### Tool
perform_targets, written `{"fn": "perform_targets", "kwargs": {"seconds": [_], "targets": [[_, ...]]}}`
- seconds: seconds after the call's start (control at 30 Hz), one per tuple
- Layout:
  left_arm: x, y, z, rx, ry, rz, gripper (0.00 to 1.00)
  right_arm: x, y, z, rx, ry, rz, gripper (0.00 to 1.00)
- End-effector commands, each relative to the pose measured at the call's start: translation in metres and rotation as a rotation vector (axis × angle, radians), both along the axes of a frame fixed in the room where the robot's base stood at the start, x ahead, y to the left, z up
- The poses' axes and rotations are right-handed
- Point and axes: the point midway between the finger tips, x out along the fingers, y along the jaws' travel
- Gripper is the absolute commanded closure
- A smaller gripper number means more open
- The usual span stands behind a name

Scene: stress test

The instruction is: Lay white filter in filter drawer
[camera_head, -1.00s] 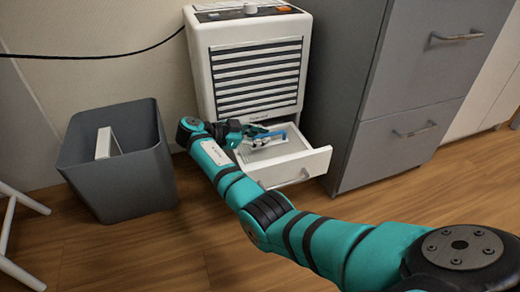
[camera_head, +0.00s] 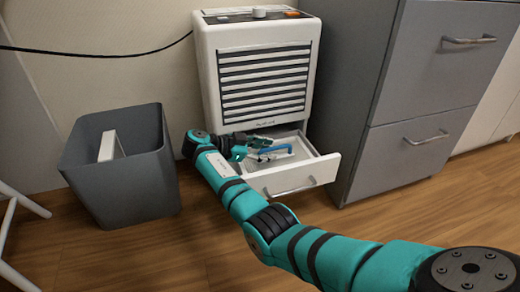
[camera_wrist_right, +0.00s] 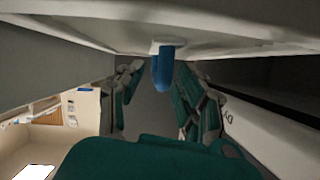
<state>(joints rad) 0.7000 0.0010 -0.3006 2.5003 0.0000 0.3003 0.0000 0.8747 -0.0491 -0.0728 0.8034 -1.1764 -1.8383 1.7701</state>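The filter drawer (camera_head: 318,168) is pulled out at the bottom of the white appliance (camera_head: 208,75). A blue tab (camera_head: 278,150) shows inside it. In the right wrist view the blue tab (camera_wrist_right: 163,68) joins a pale surface; I cannot tell whether this is the white filter or the drawer, and the filter's outline is unclear. My right gripper (camera_head: 262,145) reaches over the drawer's left side, beside the tab. In the right wrist view its fingers (camera_wrist_right: 160,100) are spread, with the tab between them and a gap on each side. My left gripper is not in view.
A grey bin (camera_head: 120,190) with a white panel (camera_head: 108,146) inside stands to the left. A grey cabinet (camera_head: 405,100) stands close on the drawer's right. A white-legged stand (camera_head: 14,225) is at the left edge. The wooden floor in front is clear.

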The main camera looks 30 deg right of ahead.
Motion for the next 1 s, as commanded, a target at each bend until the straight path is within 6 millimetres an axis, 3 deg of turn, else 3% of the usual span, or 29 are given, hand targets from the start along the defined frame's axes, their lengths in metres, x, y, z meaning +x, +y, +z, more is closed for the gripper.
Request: {"fn": "perform_targets", "kwargs": {"seconds": [0.17, 0.4, 0.6, 1.0], "targets": [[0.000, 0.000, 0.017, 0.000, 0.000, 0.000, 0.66, 0.004, 0.021, 0.014, 0.001, 0.002, 0.004, 0.64], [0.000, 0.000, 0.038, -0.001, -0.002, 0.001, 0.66, 0.011, 0.069, 0.034, 0.000, 0.002, 0.004, 0.64], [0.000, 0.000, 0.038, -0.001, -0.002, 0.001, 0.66, 0.016, 0.098, 0.041, -0.001, -0.001, 0.002, 0.64], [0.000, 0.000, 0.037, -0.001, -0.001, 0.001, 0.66, 0.017, 0.109, 0.045, 0.000, -0.001, 0.000, 0.64]]}}
